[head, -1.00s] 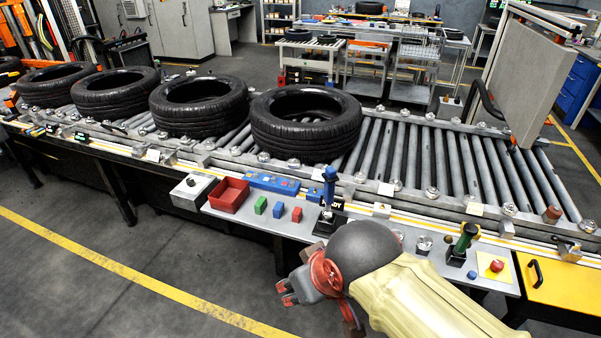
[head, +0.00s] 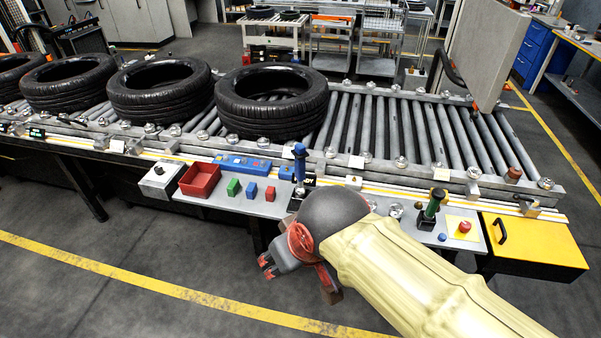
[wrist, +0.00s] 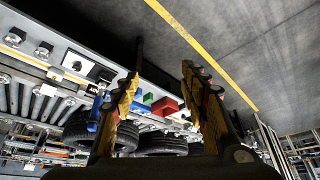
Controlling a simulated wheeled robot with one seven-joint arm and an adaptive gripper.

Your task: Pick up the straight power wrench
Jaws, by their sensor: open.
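Two upright tools stand in dark holders on the grey shelf (head: 345,197) along the conveyor's front. One is blue (head: 300,160), just behind my dark wrist joint. The other is green (head: 432,206), farther right and slightly tilted. I cannot tell for sure which is the straight power wrench; the blue one looks straight. My gripper (head: 267,266) is open and empty in front of the shelf, apart from both tools. In the wrist view the scene is upside down, and my gripper (wrist: 162,72) has its fingers spread. A blue tool part (wrist: 92,124) shows beside the left finger.
A red bin (head: 199,181) and small green and blue blocks sit left of the blue tool. A red button (head: 464,227) and yellow box (head: 535,240) are at right. Tyres (head: 271,101) lie on the rollers. The floor in front is clear.

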